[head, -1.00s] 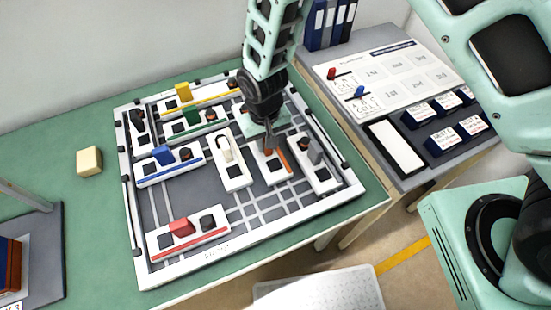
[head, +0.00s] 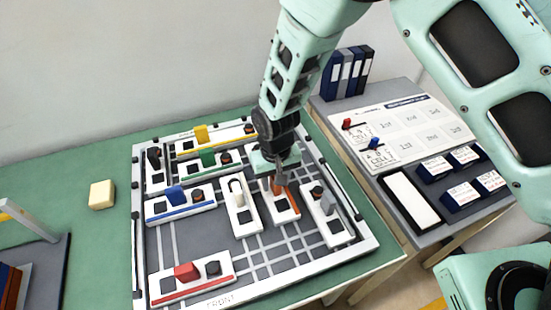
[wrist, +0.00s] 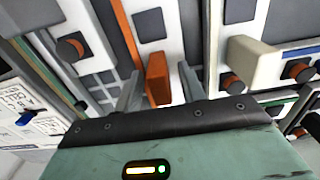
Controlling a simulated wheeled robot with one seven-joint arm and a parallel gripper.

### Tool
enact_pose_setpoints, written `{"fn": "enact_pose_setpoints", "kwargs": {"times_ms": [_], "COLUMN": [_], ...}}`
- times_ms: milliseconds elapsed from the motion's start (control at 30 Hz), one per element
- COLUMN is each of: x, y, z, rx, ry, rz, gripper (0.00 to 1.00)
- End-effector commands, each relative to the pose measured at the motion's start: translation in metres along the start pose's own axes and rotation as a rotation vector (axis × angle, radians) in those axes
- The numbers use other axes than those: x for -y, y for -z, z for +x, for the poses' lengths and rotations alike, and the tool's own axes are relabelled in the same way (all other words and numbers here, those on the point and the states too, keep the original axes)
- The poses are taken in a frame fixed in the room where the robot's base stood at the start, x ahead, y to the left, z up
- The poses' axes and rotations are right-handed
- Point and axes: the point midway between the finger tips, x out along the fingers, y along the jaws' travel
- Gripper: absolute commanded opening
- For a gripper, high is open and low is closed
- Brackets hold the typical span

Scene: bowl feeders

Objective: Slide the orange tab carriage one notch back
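The orange tab carriage (head: 287,214) is a white block with an orange stripe, lying on the framed board (head: 300,277) between the white tab carriage and the grey tab carriage. Its upright orange tab (wrist: 157,80) stands between my fingers in the wrist view. My gripper (wrist: 160,88) is open, one finger on each side of the tab, with a visible gap on both sides. In the head view my gripper (head: 276,180) is low over the carriage and hides part of it and the tab.
The white tab carriage (head: 242,216) is close on the left, and the grey tab carriage (head: 329,222) close on the right. Blue (head: 180,206), green (head: 207,163), yellow (head: 202,142) and red (head: 190,282) carriages lie farther off. Bare board with grid lines lies in front.

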Motion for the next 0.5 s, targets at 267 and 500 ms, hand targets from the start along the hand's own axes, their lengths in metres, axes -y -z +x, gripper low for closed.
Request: {"fn": "enact_pose_setpoints", "kwargs": {"times_ms": [267,500], "x": [0.001,0.001], "y": [0.001,0.001], "z": [-0.052,-0.109], "rx": [-0.008,-0.008], "ry": [0.003,0.003], "rz": [-0.002,0.0], "gripper": [0.4,0.4]}}
